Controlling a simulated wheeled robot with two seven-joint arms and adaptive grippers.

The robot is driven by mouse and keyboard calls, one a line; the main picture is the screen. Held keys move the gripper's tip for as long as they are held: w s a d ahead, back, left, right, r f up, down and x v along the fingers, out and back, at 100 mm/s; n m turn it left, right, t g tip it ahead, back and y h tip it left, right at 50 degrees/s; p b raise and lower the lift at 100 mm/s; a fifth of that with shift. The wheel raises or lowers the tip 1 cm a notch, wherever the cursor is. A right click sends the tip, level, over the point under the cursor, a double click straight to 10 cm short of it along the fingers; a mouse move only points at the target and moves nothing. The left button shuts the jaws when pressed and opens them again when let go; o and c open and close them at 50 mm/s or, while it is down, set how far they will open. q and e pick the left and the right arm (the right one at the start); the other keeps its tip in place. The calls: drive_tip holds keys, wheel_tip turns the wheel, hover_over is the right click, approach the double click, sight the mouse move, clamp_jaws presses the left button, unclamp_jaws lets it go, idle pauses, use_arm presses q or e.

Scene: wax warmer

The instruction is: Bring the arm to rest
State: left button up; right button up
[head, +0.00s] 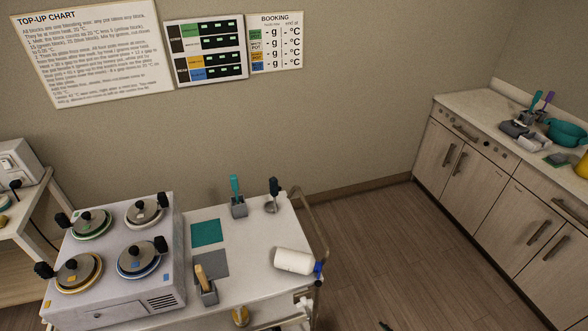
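My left gripper is not in view. A small dark tip (386,325) shows at the bottom edge, right of the trolley, over the floor. It may be part of my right gripper, but too little shows to tell whether it is open or shut. No gripper is seen touching anything on the trolley. The white wax warmer (120,262) stands on the left of the trolley, with several lidded pots in its top.
The trolley top (245,285) carries a teal mat (206,233), a grey mat (211,265), tool holders (238,207) and a white cylinder (294,261) lying at its right edge. A counter (470,115) stands right. Open floor (400,250) lies between.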

drive_tip(key=s+d+f+m+g+h, duration=0.2)
drive_tip(key=s+d+f, duration=0.1)
drive_tip(key=s+f, duration=0.6)
drive_tip(key=s+d+f+m+g+h, duration=0.1)
drive_tip(key=s+d+f+m+g, duration=0.15)
drive_tip(key=s+f, duration=0.6)
drive_tip(key=s+a+f+m+g, duration=0.1)
drive_tip(key=s+f+g, duration=0.1)
drive_tip(key=s, duration=1.2)
drive_tip(key=s+a+f+m+g, duration=0.1)
drive_tip(key=s+f, duration=0.4)
drive_tip(key=s, duration=0.9)
drive_tip(key=shift+a+f+g, duration=0.3)
drive_tip(key=shift+a+g, duration=0.2)
drive_tip(key=shift+g, duration=0.45)
drive_tip(key=shift+c, duration=0.4)
